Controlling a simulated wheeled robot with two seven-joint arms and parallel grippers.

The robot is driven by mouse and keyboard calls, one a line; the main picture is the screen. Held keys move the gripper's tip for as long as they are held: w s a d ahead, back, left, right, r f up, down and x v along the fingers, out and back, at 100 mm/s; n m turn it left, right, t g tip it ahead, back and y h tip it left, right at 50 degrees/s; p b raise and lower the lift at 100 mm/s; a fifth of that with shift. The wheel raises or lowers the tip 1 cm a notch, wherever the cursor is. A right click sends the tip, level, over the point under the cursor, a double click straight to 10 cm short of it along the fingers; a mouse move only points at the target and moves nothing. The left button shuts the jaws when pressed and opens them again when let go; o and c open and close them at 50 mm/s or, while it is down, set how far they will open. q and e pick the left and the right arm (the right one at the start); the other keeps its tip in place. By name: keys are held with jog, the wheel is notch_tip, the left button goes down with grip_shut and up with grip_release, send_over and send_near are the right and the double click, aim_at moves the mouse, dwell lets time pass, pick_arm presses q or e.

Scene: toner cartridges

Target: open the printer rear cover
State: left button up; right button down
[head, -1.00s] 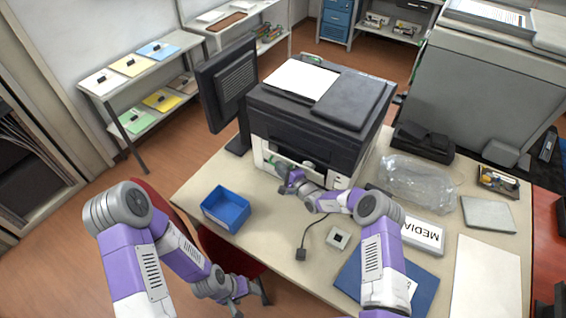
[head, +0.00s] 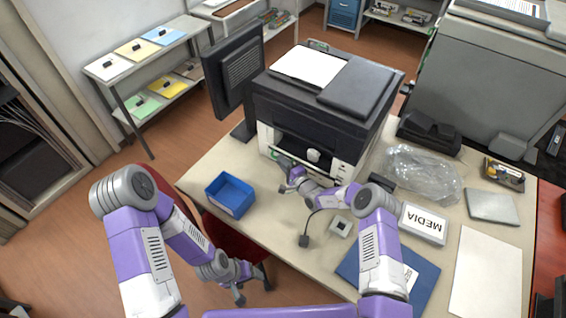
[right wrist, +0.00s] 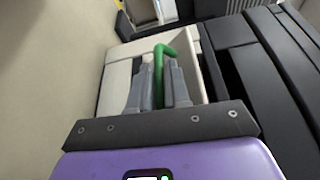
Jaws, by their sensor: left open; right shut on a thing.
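The black and white printer (head: 320,110) stands on the desk. A dark opening shows low in its near white face. In the right wrist view a pale cover panel (right wrist: 118,68) with a green handle (right wrist: 160,52) lies beside the dark printer body (right wrist: 275,75). My right gripper (head: 286,167) is at the printer's lower near side. Its fingers, seen in the right wrist view (right wrist: 155,85), are shut on the green handle. My left gripper (head: 254,291) is open and empty, below the desk's front edge.
A blue bin (head: 230,196) sits left of my right gripper. A monitor (head: 235,80) stands behind left.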

jog(key=c, duration=1.4)
grip_release()
jog(key=shift+f, duration=0.1)
jog(key=shift+c, duration=0.2)
jog(key=shift+d, duration=0.1)
jog(key=v, duration=0.7)
jog(key=shift+s+p, duration=0.25)
jog(key=shift+p, duration=0.15)
jog(key=shift+d, duration=0.1)
jog(key=p+v, duration=0.3)
jog(key=v, duration=0.5)
jog(key=shift+s+f, duration=0.3)
jog(key=shift+f, duration=0.3)
jog(key=shift+d, duration=0.15)
